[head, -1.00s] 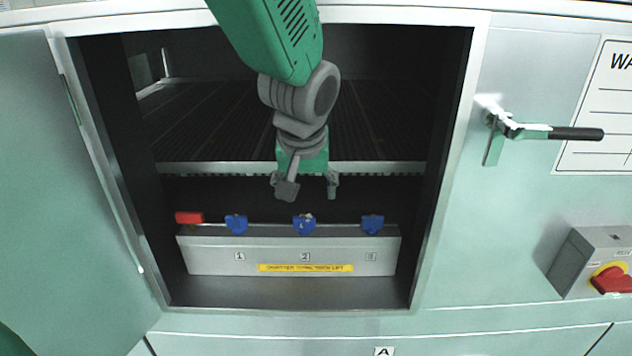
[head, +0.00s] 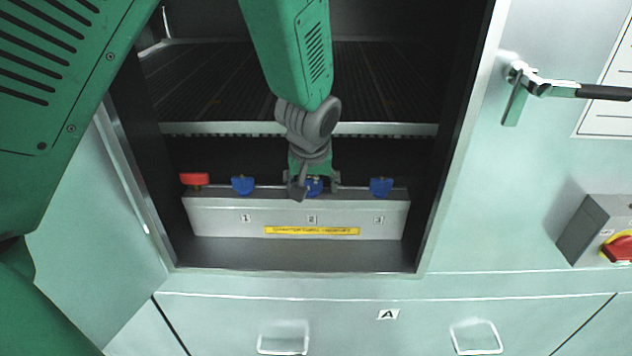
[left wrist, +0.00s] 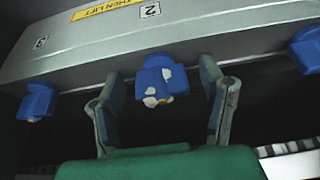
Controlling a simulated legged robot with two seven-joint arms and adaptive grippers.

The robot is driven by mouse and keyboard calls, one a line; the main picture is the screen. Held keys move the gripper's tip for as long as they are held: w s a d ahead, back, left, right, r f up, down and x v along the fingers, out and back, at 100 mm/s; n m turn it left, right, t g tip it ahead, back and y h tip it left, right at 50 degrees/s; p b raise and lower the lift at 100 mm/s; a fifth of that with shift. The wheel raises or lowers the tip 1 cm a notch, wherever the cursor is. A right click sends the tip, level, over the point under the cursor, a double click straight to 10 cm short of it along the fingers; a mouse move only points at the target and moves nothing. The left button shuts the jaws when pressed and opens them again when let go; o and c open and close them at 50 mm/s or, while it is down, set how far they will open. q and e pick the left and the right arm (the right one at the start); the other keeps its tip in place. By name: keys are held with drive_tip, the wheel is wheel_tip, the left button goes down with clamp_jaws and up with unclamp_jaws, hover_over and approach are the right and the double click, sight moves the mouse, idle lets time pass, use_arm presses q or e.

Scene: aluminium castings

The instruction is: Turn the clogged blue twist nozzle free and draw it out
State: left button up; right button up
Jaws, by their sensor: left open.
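Three blue twist nozzles stand in a row on a grey manifold box (head: 225,216) inside the open cabinet. The middle nozzle (head: 314,187), above label 2, has pale crusty patches, clear in the left wrist view (left wrist: 158,80). Nozzle 1 (head: 242,185) and nozzle 3 (head: 381,187) are on either side; nozzle 3 also shows in the left wrist view (left wrist: 36,101) and looks clean. My left gripper (head: 313,188) is open, its fingers (left wrist: 160,92) on either side of the middle nozzle with visible gaps. My right gripper is not in view.
A red piece (head: 194,179) sits at the left end of the box. A slatted shelf edge (head: 390,129) runs behind and above the nozzles. The cabinet frame (head: 456,140) bounds the opening at right. A yellow label (head: 311,231) is on the box front.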

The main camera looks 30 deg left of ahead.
use_arm(q)
drive_tip(key=shift+a, duration=0.2)
drive_tip(key=shift+c, duration=0.4)
drive_tip(key=shift+a, duration=0.1)
drive_tip(key=c, duration=1.2)
drive_tip(key=shift+o, duration=0.2)
drive_tip(key=shift+d, duration=0.3)
drive_tip(key=n+p, duration=0.1)
drive_tip(key=n, duration=0.1)
drive_tip(key=n+g+y+p, duration=0.1)
drive_tip(key=n+p, duration=0.1)
drive_tip(key=shift+s+a+f, duration=0.1)
drive_tip(key=shift+s, duration=0.1)
drive_tip(key=shift+n+g+y+p, duration=0.3)
drive_tip(key=shift+n+p, duration=0.1)
drive_tip(key=shift+n, duration=0.7)
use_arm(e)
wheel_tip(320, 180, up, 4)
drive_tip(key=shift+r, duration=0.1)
